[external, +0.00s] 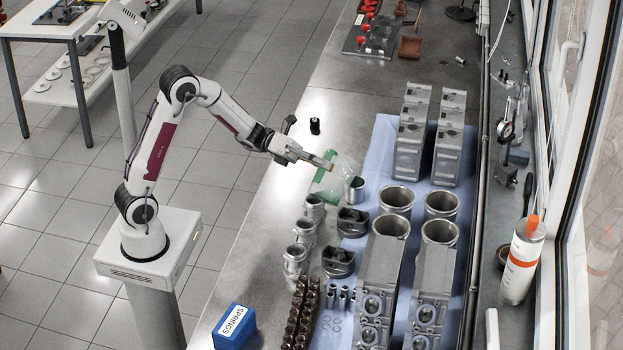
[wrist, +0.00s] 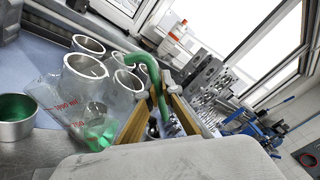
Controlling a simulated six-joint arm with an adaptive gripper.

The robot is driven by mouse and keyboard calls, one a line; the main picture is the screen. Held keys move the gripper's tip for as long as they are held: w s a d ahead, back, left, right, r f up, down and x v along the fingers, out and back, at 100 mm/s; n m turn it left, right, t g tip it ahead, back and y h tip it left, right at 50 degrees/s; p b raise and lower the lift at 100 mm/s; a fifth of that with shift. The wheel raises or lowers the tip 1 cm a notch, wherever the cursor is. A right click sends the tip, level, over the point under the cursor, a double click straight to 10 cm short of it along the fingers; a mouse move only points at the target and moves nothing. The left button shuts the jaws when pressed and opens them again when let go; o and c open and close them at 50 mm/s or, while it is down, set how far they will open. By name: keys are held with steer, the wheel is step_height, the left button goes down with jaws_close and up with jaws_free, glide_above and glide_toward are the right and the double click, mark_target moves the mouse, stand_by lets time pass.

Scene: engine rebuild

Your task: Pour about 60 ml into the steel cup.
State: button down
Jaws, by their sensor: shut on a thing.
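My gripper (external: 329,160) is shut on the green handle (wrist: 154,75) of a clear measuring jug (external: 346,169). The jug is tilted above the bench, beside the steel cup (external: 355,188). In the wrist view the jug (wrist: 72,99) shows red volume marks and green liquid (wrist: 100,132) low in it. The steel cup also shows in the wrist view (wrist: 14,131) at the left edge, upright, with green liquid inside. I cannot make out a stream between jug and cup. The exact liquid levels cannot be read.
Metal cylinder liners (external: 396,198), engine blocks (external: 379,277) and pistons (external: 352,221) stand to the right of and in front of the cup, many on a blue mat (external: 384,135). A small black cylinder (external: 315,126) stands behind my gripper.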

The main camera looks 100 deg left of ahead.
mark_target(316, 180)
steer(key=shift+s+d+m, duration=0.15)
steer(key=shift+d+m, duration=0.3)
steer(key=shift+m, duration=0.15)
steer(key=shift+s+d+f+m, duration=0.2)
steer(key=shift+d+f+m, duration=0.15)
steer(key=shift+d+m, duration=0.35)
steer(key=shift+s+d+f+m+b, duration=0.25)
steer(key=shift+d+m, duration=0.15)
steer(key=shift+m, duration=0.1)
steer(key=shift+s+d+f+m+b, duration=0.15)
steer(key=shift+d+f+m, duration=0.1)
steer(key=shift+d+m, duration=0.2)
steer(key=s+d+f+m+b, duration=0.1)
steer(key=d+f+m, duration=0.2)
steer(key=f+m, duration=0.2)
steer(key=shift+s+d+f+m+b, duration=0.15)
steer(key=shift+d+f+m+b, duration=0.05)
steer(key=shift+f+m+b, duration=0.15)
stand_by(0.5)
